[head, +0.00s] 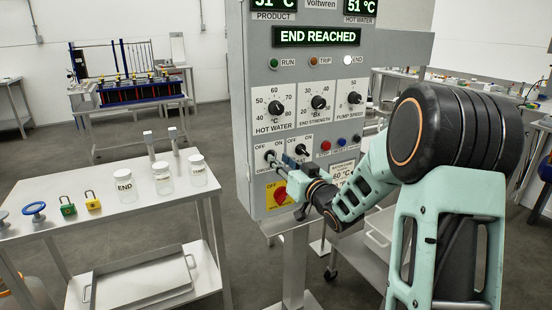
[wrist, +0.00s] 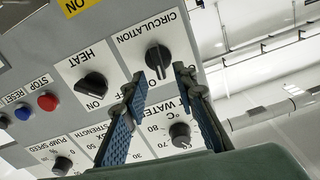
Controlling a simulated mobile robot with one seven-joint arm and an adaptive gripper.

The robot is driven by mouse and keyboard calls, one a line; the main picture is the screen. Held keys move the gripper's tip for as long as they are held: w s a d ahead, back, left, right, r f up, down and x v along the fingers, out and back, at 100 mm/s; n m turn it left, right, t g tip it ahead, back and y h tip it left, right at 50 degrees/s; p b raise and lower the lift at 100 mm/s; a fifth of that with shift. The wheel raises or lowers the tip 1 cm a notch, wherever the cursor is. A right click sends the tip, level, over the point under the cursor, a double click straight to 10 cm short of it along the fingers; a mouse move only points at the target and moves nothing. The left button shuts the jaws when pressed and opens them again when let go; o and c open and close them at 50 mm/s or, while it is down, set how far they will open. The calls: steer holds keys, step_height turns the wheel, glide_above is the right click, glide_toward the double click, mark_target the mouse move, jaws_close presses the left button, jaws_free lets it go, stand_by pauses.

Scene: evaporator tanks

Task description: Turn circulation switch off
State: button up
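The circulation switch (wrist: 158,60) is a black rotary knob on a white plate of the grey control panel (head: 245,110). The wrist view shows it upside down, with the label CIRCULATION above it. In the head view the switch (head: 270,157) is at the panel's lower left. My gripper (wrist: 160,75) is open, its two blue-padded fingers on either side of the knob's lower end. I cannot tell whether they touch it. In the head view my gripper (head: 281,166) is close to the panel face.
The heat switch (wrist: 91,86) is beside the circulation switch. The hot water dial (wrist: 180,133) is near the right finger. A red-and-yellow main switch (head: 280,195) sits just below my gripper. A side table (head: 130,225) with jars and padlocks stands at left.

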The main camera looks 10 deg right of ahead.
steer(key=x, duration=0.3)
steer(key=shift+a, duration=0.1)
jaws_close()
